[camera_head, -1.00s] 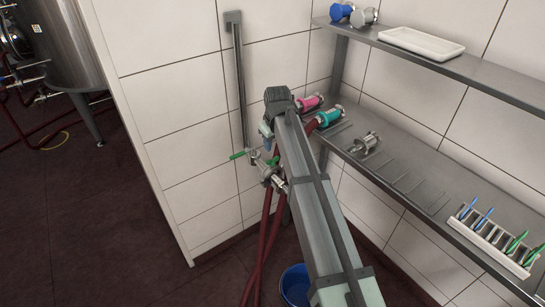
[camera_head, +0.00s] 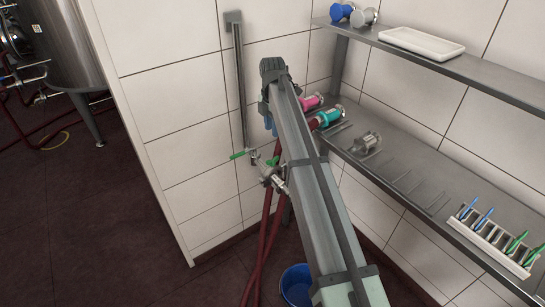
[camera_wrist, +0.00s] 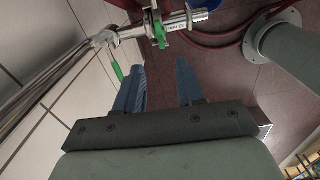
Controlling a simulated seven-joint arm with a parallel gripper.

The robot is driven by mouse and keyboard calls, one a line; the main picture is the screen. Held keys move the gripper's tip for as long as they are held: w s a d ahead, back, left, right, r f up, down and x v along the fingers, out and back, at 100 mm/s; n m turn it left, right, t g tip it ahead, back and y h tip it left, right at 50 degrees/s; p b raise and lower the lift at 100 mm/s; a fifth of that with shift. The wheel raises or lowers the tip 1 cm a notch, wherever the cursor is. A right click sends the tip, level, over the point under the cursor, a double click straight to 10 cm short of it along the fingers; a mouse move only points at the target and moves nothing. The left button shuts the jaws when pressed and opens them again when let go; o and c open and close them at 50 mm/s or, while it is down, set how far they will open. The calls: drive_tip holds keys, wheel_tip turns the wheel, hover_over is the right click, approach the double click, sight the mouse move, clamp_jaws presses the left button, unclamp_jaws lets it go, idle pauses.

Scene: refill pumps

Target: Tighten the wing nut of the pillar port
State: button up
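The pillar port (camera_head: 268,172) is a metal fitting low on the wall pipe, and it also shows at the top of the wrist view (camera_wrist: 178,24). A green wing nut (camera_wrist: 160,36) sits on its clamp; in the head view a little green (camera_head: 273,161) shows there, partly behind my arm. A green valve handle (camera_head: 238,155) lies left of it. My gripper (camera_wrist: 160,66) is open and empty. Its two blue fingers point toward the port, with the wing nut ahead of the gap between them, apart from both. In the head view my arm hides most of the gripper (camera_head: 270,123).
The vertical steel pipe (camera_head: 239,85) stands against the tiled wall. Dark red hoses (camera_head: 264,235) hang below the port, near a blue bucket (camera_head: 296,284). Right of my arm, a shelf (camera_head: 415,190) holds pink (camera_head: 311,101) and teal (camera_head: 327,117) fittings and a rack of brushes (camera_head: 495,242).

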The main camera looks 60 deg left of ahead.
sight(273, 158)
drive_tip(key=shift+n, duration=0.3)
wheel_tip(273, 158, down, 14)
drive_tip(key=shift+r, duration=0.1)
idle(0.3)
clamp_jaws()
idle(0.4)
